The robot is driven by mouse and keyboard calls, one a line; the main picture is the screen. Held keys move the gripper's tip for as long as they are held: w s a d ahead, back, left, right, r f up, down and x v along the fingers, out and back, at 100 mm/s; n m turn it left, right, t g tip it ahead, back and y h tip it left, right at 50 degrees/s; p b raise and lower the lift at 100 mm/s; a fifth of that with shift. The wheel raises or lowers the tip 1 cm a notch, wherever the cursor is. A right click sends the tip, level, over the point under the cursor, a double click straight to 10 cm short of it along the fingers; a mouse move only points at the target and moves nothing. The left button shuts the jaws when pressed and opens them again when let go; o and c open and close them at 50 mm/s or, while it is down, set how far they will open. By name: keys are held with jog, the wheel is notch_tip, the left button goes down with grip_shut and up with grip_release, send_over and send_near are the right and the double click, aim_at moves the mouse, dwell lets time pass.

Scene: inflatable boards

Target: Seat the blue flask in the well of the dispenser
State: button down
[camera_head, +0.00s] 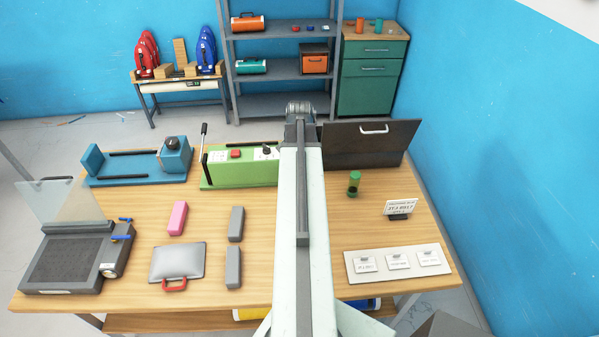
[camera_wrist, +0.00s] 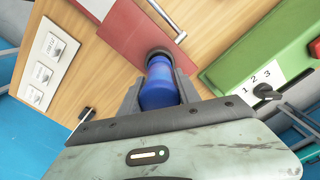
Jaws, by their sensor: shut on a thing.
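The blue flask (camera_wrist: 158,88) is between the fingers of my gripper (camera_wrist: 160,79) in the wrist view, and the gripper is shut on it. The flask's far end meets a dark round ring (camera_wrist: 157,51) at the edge of a reddish-brown panel (camera_wrist: 124,32). I cannot tell whether this ring is the dispenser's well or part of the flask, nor whether the flask is inside it. In the head view my arm hides the gripper and the flask. A brown box with a pale handle (camera_head: 366,147) stands right of the arm there.
A green box with a dial (camera_head: 235,170) is left of my arm; it also shows in the wrist view (camera_wrist: 245,52). A green cylinder (camera_head: 353,183), a small sign (camera_head: 400,207) and a label board (camera_head: 362,277) are to the right. Bare wood surrounds them.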

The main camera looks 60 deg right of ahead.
jog(key=shift+f+b, duration=2.3)
jog(key=c, duration=0.8)
grip_release()
jog(key=shift+r, duration=0.1)
notch_tip(320, 180, up, 8)
jog(key=p, duration=0.7)
jog(key=shift+p, duration=0.4)
